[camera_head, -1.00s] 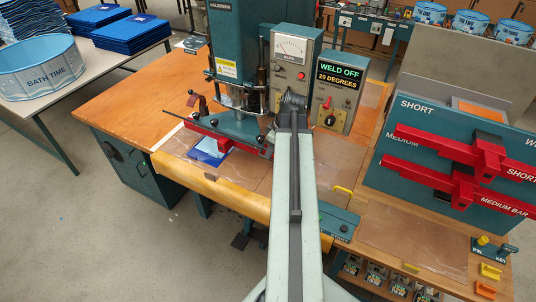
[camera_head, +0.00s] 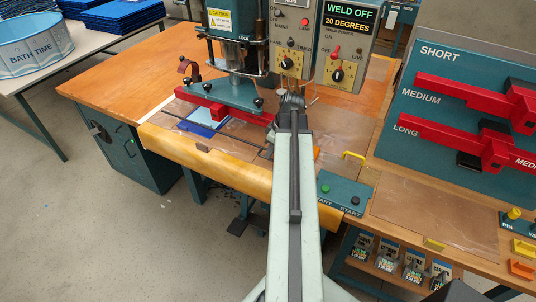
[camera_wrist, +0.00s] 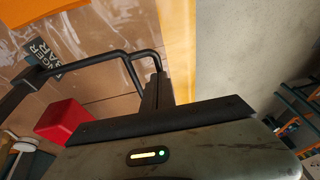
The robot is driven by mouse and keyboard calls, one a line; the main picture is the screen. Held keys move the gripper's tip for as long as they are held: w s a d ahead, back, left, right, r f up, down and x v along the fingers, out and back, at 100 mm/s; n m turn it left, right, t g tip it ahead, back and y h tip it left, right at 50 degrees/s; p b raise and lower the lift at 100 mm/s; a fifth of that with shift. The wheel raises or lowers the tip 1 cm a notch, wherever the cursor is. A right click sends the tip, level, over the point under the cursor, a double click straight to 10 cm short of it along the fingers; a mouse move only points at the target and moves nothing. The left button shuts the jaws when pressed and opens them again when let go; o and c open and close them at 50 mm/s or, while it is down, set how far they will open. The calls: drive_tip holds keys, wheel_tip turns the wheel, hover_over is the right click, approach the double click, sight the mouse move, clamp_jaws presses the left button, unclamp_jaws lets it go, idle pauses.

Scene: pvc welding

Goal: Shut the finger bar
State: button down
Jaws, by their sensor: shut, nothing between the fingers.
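The finger bar (camera_head: 230,138) is a thin dark rod in front of the red weld bar (camera_head: 222,113) on the press. In the wrist view it is a bent black tube (camera_wrist: 85,63) beside a teal label reading FINGER BAR (camera_wrist: 45,55). My gripper (camera_wrist: 157,92) is shut and empty, at the tube's bent right end; I cannot tell whether they touch. In the head view my arm hides most of the gripper.
A blue sheet (camera_head: 203,121) lies under the press. The control boxes (camera_head: 343,47) stand behind my arm, with one display reading WELD OFF. A START button box (camera_head: 343,192) is to the right. Red bars hang on the teal rack (camera_head: 440,65). Floor at front left is clear.

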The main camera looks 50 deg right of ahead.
drive_tip(key=shift+s+a+f, duration=0.1)
drive_tip(key=shift+s+f, duration=0.05)
idle(0.3)
drive_tip(key=shift+r+p, duration=0.3)
drive_tip(key=shift+p, duration=0.15)
drive_tip(key=w+p+v, duration=0.1)
drive_tip(key=p+v, duration=1.2)
drive_tip(key=shift+d+r, duration=0.3)
drive_tip(key=shift+r, duration=0.05)
drive_tip(key=shift+w, duration=0.15)
